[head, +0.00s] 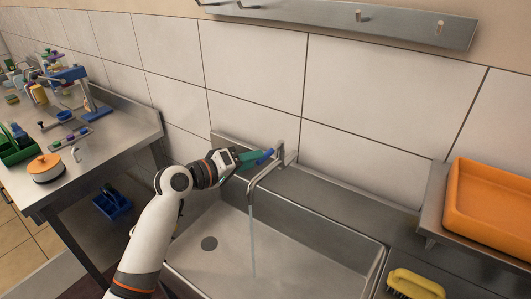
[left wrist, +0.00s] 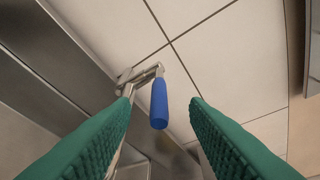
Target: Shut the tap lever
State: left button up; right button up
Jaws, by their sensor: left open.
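The metal tap (head: 280,163) stands at the back edge of the sink, and a stream of water (head: 252,235) runs from its spout into the basin. Its blue lever (head: 265,156) points left toward my left gripper (head: 250,158). In the left wrist view the blue lever (left wrist: 159,104) lies between the two green fingers, nearer the left one, with a gap to the right one. My left gripper is open, and I cannot tell whether a finger touches the lever. My right gripper is not in view.
The steel sink (head: 215,270) has a dark drain (head: 209,244). An orange tray (head: 490,205) sits on a shelf at right, above a yellow brush (head: 415,284). A steel table at left holds an orange-lidded pot (head: 45,168) and a green caddy (head: 14,147). A hook rail (head: 360,17) hangs above.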

aim_at(266, 156)
pick_arm(q)
jog(key=x, duration=0.5)
jog(key=shift+w+d+f+p, duration=0.15)
jog(key=shift+w+d+p, duration=0.1)
jog(key=shift+p, duration=0.15)
jog(key=shift+c, duration=0.3)
grip_shut()
